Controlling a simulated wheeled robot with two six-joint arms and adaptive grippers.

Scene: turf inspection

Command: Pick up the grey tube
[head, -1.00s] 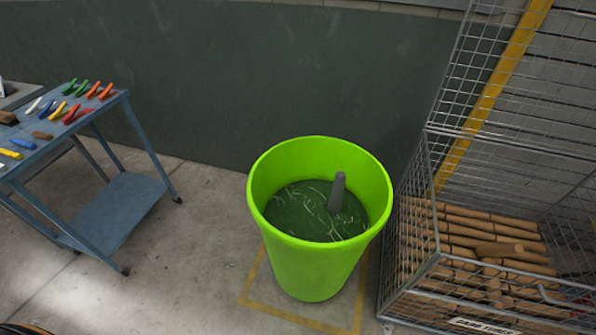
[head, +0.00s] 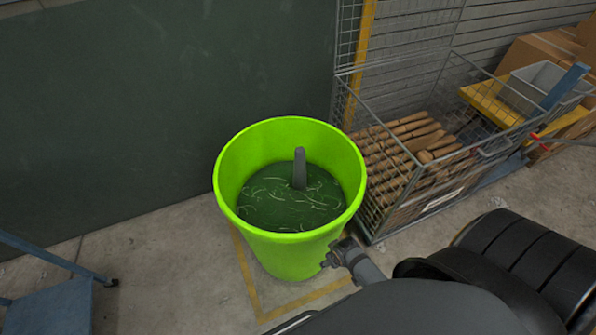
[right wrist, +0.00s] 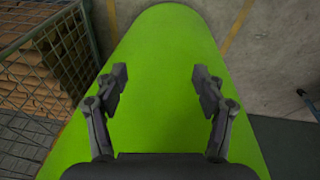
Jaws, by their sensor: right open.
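The grey tube (head: 300,169) stands nearly upright inside the bright green bucket (head: 290,256), its lower end on or in the dark green fill with pale strands. It shows only in the head view. My right gripper (head: 334,256) is outside the bucket, by its right front wall and below the rim. In the right wrist view my right gripper (right wrist: 157,80) has its fingers wide apart with nothing between them, facing the green outer wall of the bucket. The tube is hidden from that view. My left gripper is not in view.
A wire cage (head: 412,196) with wooden rods stands right of the bucket, close to my right arm. A blue trolley (head: 50,302) is at the lower left. Boxes and a grey bin (head: 535,90) stand at the far right. Floor left of the bucket is clear.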

